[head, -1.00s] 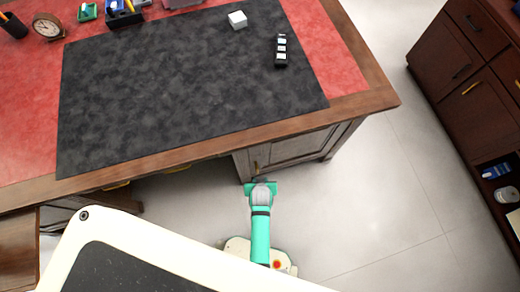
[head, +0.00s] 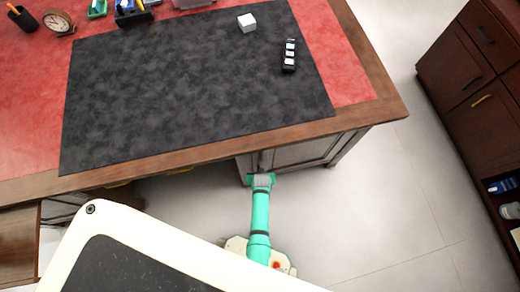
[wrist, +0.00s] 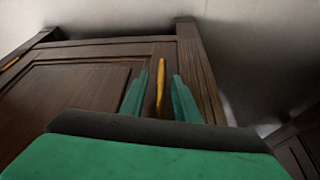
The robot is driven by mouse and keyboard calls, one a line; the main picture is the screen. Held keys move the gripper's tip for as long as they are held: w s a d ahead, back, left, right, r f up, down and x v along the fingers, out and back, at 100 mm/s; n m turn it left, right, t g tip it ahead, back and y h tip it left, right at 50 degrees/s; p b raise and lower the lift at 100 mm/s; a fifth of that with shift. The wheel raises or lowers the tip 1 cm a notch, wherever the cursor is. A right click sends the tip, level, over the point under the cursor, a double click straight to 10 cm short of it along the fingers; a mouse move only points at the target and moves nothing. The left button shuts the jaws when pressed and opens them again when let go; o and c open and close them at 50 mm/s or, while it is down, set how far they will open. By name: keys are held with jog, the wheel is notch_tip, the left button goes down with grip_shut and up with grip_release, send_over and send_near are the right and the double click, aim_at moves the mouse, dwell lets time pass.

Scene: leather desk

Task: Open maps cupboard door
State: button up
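The cupboard door (head: 302,152) is a dark brown panelled door under the right end of the desk, and it looks shut. In the wrist view the door (wrist: 75,90) fills the left and middle, with an upright brass handle (wrist: 161,88) near its right edge. My gripper (wrist: 160,95) has its two green fingers apart, one on each side of the handle. I cannot tell whether either finger touches it. In the head view my gripper (head: 261,180) is at the door's left part and hides the handle.
A dark mat (head: 190,85), a white cube (head: 247,22) and a small black object (head: 289,56) are on top. A brown cabinet (head: 470,75) stands right. The floor (head: 375,190) between is clear.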

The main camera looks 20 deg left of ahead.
jog(key=shift+x, duration=0.85)
jog(key=shift+c, duration=0.4)
